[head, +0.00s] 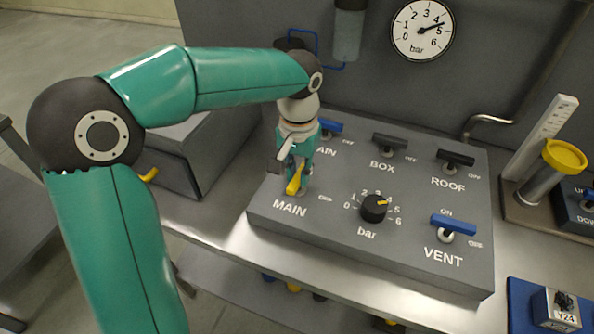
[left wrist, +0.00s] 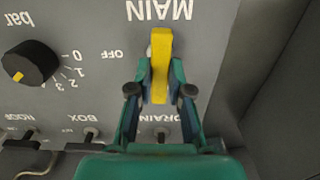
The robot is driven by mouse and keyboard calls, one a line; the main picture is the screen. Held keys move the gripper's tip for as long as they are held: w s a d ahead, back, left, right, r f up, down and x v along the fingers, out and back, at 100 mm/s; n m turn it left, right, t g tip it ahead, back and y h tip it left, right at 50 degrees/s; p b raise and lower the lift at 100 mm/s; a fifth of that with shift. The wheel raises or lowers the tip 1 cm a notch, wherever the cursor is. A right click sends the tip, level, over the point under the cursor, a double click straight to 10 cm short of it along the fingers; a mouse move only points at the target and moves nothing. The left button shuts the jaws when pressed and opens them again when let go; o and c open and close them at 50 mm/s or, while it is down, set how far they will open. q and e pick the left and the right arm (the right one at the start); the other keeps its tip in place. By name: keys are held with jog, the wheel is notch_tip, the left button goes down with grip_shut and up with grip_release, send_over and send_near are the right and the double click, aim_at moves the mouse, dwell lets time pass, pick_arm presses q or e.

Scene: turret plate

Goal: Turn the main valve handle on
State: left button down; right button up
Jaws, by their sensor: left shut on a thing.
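The yellow main valve handle (head: 294,184) is on the grey panel, just above the MAIN lettering. My left gripper (head: 297,172) comes down over it and is shut on it. In the left wrist view, the yellow handle (left wrist: 160,45) stands between the two green fingers (left wrist: 160,90). It runs from beside the MAIN lettering towards the DRAIN handle, crosswise to the OFF mark at its side. The ON mark for this handle is not visible. My right gripper is not in view.
The panel also carries a black bar knob (head: 373,208), a blue VENT handle (head: 453,226), and dark BOX (head: 389,141) and ROOF (head: 456,158) handles. A blue DRAIN handle (head: 330,126) is partly hidden behind my gripper. A pressure gauge (head: 422,30) hangs behind.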

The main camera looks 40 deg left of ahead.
aim_at(298, 175)
pick_arm(q)
jog(key=shift+n, duration=0.5)
jog(key=c, duration=1.1)
grip_release()
notch_tip(298, 175, up, 12)
jog(key=shift+f, duration=0.1)
